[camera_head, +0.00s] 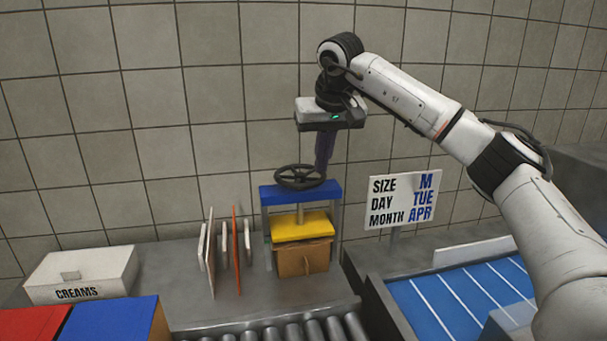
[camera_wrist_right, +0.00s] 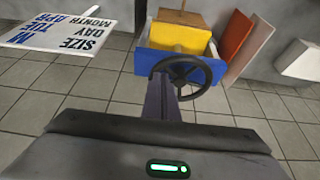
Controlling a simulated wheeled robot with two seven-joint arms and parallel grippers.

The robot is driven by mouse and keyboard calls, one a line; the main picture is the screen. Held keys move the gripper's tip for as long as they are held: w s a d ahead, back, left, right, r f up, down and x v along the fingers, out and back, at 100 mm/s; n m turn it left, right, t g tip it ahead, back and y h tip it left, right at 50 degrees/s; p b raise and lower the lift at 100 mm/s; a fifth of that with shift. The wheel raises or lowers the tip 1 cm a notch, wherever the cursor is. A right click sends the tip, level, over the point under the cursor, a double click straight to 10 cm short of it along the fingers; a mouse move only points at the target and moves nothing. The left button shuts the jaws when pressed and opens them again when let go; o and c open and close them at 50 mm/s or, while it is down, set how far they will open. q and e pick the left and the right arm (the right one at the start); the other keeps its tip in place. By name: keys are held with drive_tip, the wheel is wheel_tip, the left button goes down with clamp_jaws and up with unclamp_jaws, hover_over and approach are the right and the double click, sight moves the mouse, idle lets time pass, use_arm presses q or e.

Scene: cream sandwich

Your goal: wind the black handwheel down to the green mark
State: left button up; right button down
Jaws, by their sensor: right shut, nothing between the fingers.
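The black handwheel (camera_head: 300,177) lies flat on top of a press with a blue top beam (camera_head: 285,195). It also shows in the right wrist view (camera_wrist_right: 184,71). A yellow plate (camera_head: 302,229) hangs below the beam on a screw and sits on or just above a brown box (camera_head: 292,261). I cannot make out a green mark. My right gripper (camera_head: 321,178) points down with its fingers shut and empty, at the wheel's right rim. In the right wrist view its purple fingers (camera_wrist_right: 162,84) overlap the rim; I cannot tell whether they touch it. My left gripper is out of view.
Upright thin panels (camera_head: 237,250) stand left of the press. A white CREAMS box (camera_head: 85,272) and red and blue blocks are further left. A sign (camera_head: 402,200) and a blue striped surface (camera_head: 455,300) are to the right. Rollers (camera_head: 290,331) run in front.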

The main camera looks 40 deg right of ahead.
sight(296, 180)
drive_tip(key=shift+f, duration=0.4)
drive_tip(key=shift+s+a, duration=0.2)
drive_tip(key=shift+a, duration=0.9)
drive_tip(key=shift+a, duration=0.1)
drive_tip(key=shift+w+a+p, duration=0.25)
drive_tip(key=shift+a+p, duration=0.1)
drive_tip(key=shift+a, duration=0.6)
drive_tip(key=shift+a, duration=0.1)
drive_tip(key=shift+w+a, duration=0.65)
drive_tip(key=shift+a, duration=0.1)
